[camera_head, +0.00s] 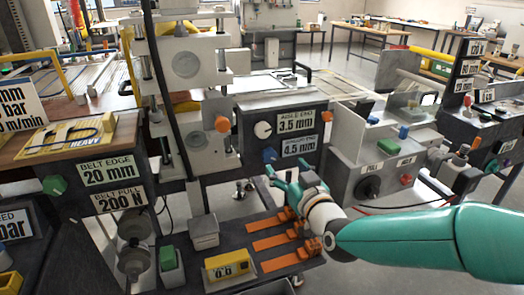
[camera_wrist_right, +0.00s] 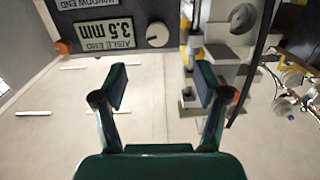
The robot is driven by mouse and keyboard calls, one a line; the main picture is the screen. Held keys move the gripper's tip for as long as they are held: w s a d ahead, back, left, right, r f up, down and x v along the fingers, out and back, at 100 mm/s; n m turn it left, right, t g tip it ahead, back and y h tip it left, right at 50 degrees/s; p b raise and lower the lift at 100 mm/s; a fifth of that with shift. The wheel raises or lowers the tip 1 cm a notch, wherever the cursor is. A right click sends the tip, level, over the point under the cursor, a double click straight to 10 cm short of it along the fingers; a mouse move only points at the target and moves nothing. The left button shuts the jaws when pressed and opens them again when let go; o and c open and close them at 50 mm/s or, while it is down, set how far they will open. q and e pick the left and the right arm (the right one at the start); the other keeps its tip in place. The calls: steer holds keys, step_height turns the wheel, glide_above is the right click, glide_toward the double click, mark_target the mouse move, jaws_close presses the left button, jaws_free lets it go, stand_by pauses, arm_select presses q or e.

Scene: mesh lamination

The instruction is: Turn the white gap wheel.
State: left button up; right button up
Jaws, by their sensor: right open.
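The white gap wheel (camera_head: 263,130) is a small round white knob on the dark panel, left of the 3.5 mm label (camera_head: 296,121). It also shows in the right wrist view (camera_wrist_right: 157,34), upside down, with a dark mark on its face. My right gripper (camera_head: 281,174) is teal and sits below the wheel in the head view, apart from it. In the right wrist view its two fingers (camera_wrist_right: 162,86) are spread wide with nothing between them. The wheel appears beyond the fingertips there, roughly centred between them. My left gripper is not in view.
Orange knobs (camera_head: 222,124) (camera_head: 327,116) are at either side of the panel. Below is a dark bench with orange strips (camera_head: 270,242) and a yellow display box (camera_head: 224,266). A grey machine (camera_head: 345,178) stands to the right.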

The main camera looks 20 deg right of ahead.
steer(key=r, duration=0.2)
arm_select(q)
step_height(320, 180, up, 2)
steer(key=p, duration=0.3)
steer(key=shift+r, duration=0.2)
arm_select(e)
glide_toward(264, 131)
steer(key=shift+t, duration=0.3)
steer(key=w, duration=0.9)
steer(key=shift+w+a+f, duration=0.2)
steer(key=shift+w+a, duration=0.05)
steer(key=shift+w, duration=0.1)
